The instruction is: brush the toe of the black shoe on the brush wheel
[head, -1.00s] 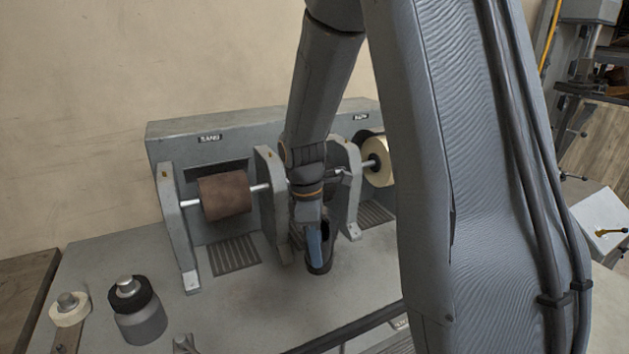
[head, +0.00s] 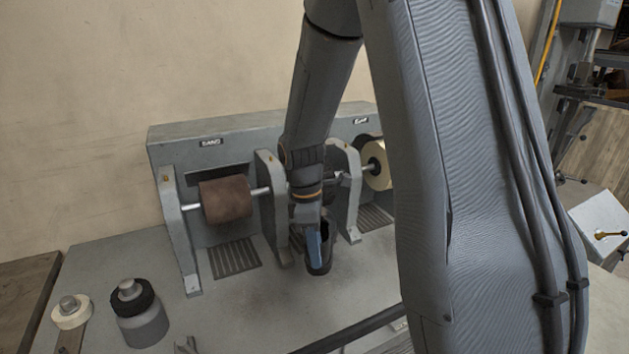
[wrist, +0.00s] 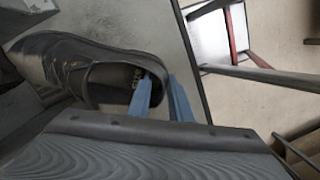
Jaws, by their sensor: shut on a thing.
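The black shoe (wrist: 75,65) lies along the upper left of the wrist view, toe to the left and heel opening to the right. My gripper (wrist: 165,100) is shut on its heel end, one blue finger inside the opening and the other outside. In the head view my gripper (head: 314,248) holds the shoe (head: 321,262) in front of the machine, between two wheel posts. The shoe's toe is hidden there. The brush wheel is hidden behind my arm or cannot be told apart; only part of the middle bay shows.
A brown roller (head: 225,200) under a SAND label is at the left. A cream wheel (head: 379,165) is at the right behind my arm. Grey posts (head: 272,205) stand close beside the gripper. A black-topped cylinder (head: 140,315) stands at the front left.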

